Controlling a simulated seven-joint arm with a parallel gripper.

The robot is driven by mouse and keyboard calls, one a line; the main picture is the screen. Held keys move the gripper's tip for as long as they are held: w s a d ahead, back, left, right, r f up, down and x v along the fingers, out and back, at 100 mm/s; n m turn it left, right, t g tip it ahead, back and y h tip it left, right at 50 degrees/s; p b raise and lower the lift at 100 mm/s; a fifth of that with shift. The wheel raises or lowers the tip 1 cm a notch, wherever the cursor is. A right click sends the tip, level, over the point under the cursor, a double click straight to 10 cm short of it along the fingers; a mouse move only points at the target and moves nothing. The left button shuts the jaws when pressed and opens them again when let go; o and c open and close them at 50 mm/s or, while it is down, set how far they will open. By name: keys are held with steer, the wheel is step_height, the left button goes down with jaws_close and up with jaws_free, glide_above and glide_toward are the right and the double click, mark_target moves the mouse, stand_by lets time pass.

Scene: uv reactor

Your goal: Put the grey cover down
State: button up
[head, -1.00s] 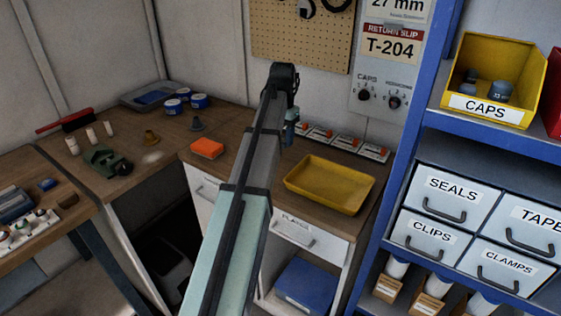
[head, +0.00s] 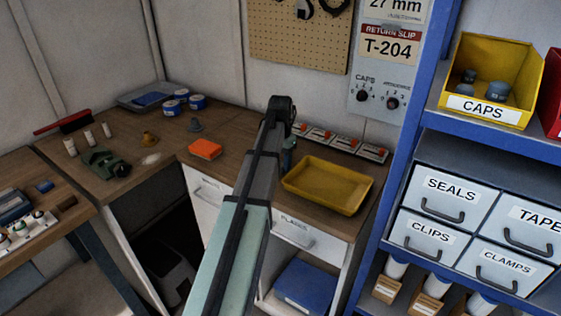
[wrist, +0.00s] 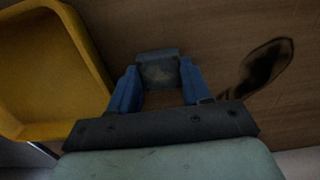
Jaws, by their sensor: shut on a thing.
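My gripper (wrist: 158,88) shows in the wrist view with its two blue fingers shut on the grey cover (wrist: 158,68), a small, squarish grey piece between the fingertips. The brown bench top (wrist: 200,25) lies beyond it; I cannot tell whether the cover touches the wood. In the head view, my gripper (head: 289,158) is just left of the yellow tray (head: 327,186), low over the bench and partly behind my arm. The cover cannot be made out in that view.
The yellow tray's rim (wrist: 88,45) is close on the left in the wrist view. A dark oval patch, perhaps a shadow, is on the right. Labelled units (head: 340,142) line the wall behind. An orange block (head: 205,149) lies left. The blue shelf (head: 500,136) stands right.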

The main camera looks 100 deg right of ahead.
mark_target(281, 164)
steer(key=shift+f, duration=0.15)
steer(key=o, duration=1.1)
step_height(281, 164, up, 12)
steer(key=shift+f, duration=0.25)
steer(key=shift+o, duration=0.4)
steer(key=shift+r, duration=0.45)
